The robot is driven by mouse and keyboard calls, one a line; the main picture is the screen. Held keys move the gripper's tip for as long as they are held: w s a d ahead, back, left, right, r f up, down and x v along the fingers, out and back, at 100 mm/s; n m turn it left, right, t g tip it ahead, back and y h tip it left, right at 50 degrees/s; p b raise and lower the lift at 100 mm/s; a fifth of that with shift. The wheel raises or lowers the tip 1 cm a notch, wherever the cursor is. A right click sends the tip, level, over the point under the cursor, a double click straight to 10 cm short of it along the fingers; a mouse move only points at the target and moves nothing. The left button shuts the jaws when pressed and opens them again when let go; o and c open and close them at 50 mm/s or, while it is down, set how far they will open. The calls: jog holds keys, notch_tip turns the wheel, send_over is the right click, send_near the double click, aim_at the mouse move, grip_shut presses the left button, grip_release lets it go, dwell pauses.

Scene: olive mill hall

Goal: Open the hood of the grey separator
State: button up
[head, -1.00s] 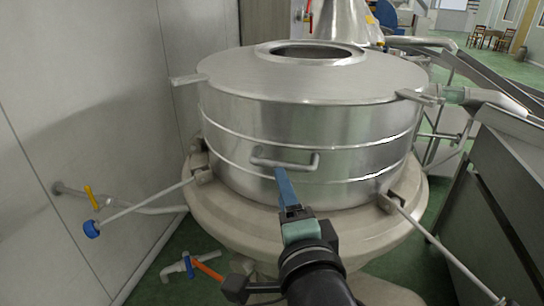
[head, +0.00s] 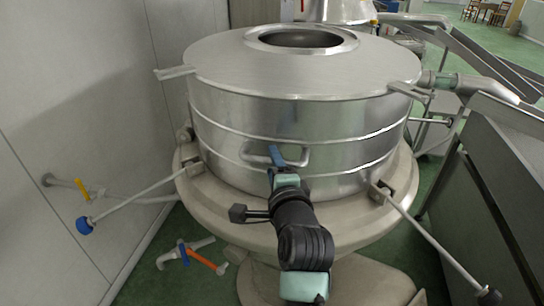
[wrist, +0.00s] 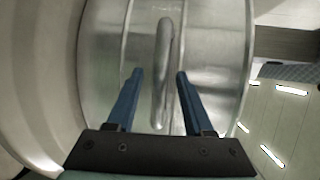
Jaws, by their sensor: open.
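The grey separator's hood (head: 290,125) is a wide steel drum with a flat top and a round opening, sitting down on its pale base rim (head: 235,206). A bar handle (head: 298,158) sticks out from the hood's front wall; it shows in the wrist view as an upright bar (wrist: 161,75). My gripper (head: 275,155) is at the handle, and its blue fingers in the wrist view (wrist: 157,78) are open, one on each side of the bar. Gaps show between the bar and both fingers.
Two rods with knobs, one at left (head: 135,200) and one at right (head: 435,240), slope out from the base rim. A wall panel (head: 75,110) stands close on the left. A grey metal cabinet (head: 490,190) is close on the right. Pipes with an orange-handled valve (head: 203,258) lie low at left.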

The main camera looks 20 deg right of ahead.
jog(key=shift+x, duration=0.95)
grip_shut()
jog(key=shift+f, duration=0.1)
dwell(0.7)
